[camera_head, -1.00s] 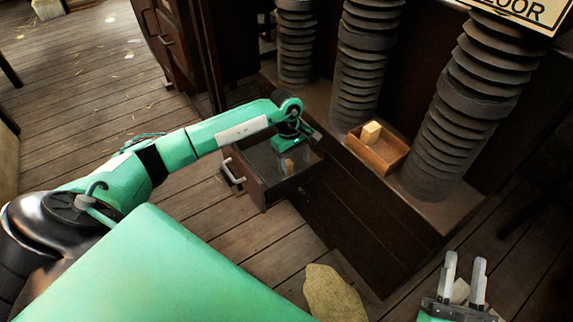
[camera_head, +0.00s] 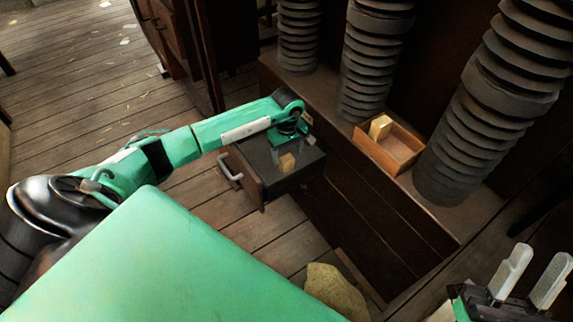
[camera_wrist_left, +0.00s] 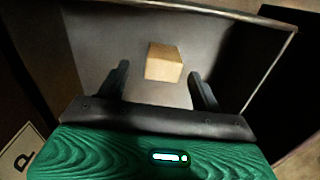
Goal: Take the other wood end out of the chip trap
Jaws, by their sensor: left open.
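The chip trap (camera_head: 262,185) is a dark, open-topped drawer with a metal handle. A pale wood end (camera_head: 287,162) lies inside it; the left wrist view shows it as a small block (camera_wrist_left: 164,62) on the grey floor. My left gripper (camera_wrist_left: 159,75) is open over the trap, its fingers on either side of the near end of the block in that view. I cannot tell whether they touch it. My right gripper (camera_head: 532,277) is open and empty at the lower right, away from the trap.
A small wooden box (camera_head: 403,151) on the press ledge holds another wood end (camera_head: 380,127). Thick ribbed columns (camera_head: 376,60) rise beside it. A tan sack-like piece (camera_head: 335,290) lies on the plank floor (camera_head: 85,100), which is mostly clear at left.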

